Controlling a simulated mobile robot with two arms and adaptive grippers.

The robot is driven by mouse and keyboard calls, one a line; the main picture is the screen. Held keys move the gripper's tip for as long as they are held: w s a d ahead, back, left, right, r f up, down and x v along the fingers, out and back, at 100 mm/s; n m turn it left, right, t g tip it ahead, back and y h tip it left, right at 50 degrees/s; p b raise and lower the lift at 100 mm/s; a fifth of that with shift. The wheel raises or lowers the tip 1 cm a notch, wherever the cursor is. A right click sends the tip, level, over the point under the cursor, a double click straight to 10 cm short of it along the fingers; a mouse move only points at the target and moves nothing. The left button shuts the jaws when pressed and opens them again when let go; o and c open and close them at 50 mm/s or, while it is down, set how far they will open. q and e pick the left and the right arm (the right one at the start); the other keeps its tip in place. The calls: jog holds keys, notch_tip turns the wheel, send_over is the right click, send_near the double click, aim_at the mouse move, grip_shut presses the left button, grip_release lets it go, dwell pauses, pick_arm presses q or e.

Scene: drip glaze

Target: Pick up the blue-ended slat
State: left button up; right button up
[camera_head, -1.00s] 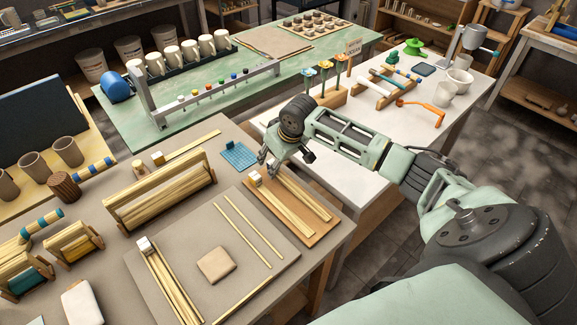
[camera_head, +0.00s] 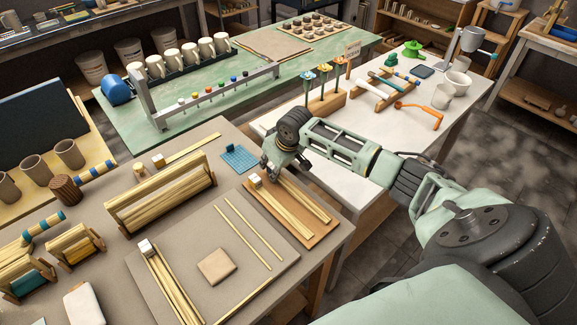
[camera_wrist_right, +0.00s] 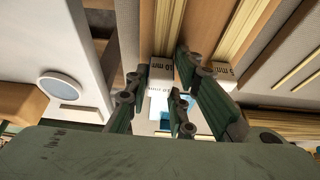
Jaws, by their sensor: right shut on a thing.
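My right gripper (camera_head: 270,170) is low at the far end of a wooden board (camera_head: 318,234) that carries two rows of pale slats (camera_head: 290,209). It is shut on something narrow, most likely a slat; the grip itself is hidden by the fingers. In the right wrist view the fingers (camera_wrist_right: 158,104) stand around a white block marked 10 mm (camera_wrist_right: 160,77). A second white block marked 5 mm (camera_wrist_right: 222,72) is beside them. A patch of blue (camera_wrist_right: 194,119) shows behind the fingers; I cannot tell whether any of it is a slat's end. My left gripper is not in view.
A blue grid mat (camera_head: 238,156) lies just left of the gripper. A slat rack (camera_head: 160,196) stands further left. A grey board (camera_head: 190,280) with loose slats and a beige square (camera_head: 216,266) is in front. A white table (camera_head: 365,130) with tools is behind my arm.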

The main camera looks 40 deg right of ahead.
jog(key=shift+r, duration=0.1)
grip_shut()
jog(key=shift+r, duration=0.3)
jog(key=b+v, duration=0.1)
jog(key=v, duration=0.2)
jog(key=shift+w+d+r+b, duration=0.1)
jog(key=shift+d+r+b, duration=0.15)
jog(key=shift+r+b, duration=0.15)
jog(key=s+d+r+b, duration=0.25)
jog(key=s+r, duration=0.35)
jog(key=s, duration=0.3)
jog(key=s+a+r, duration=0.2)
jog(key=a+r, duration=0.1)
jog(key=a, duration=0.8)
jog(key=s+a+r+m, duration=0.1)
jog(key=s+a+r, duration=0.2)
jog(key=a, duration=0.7)
jog(key=shift+s+a+b, duration=0.2)
jog(key=shift+a+b, duration=0.15)
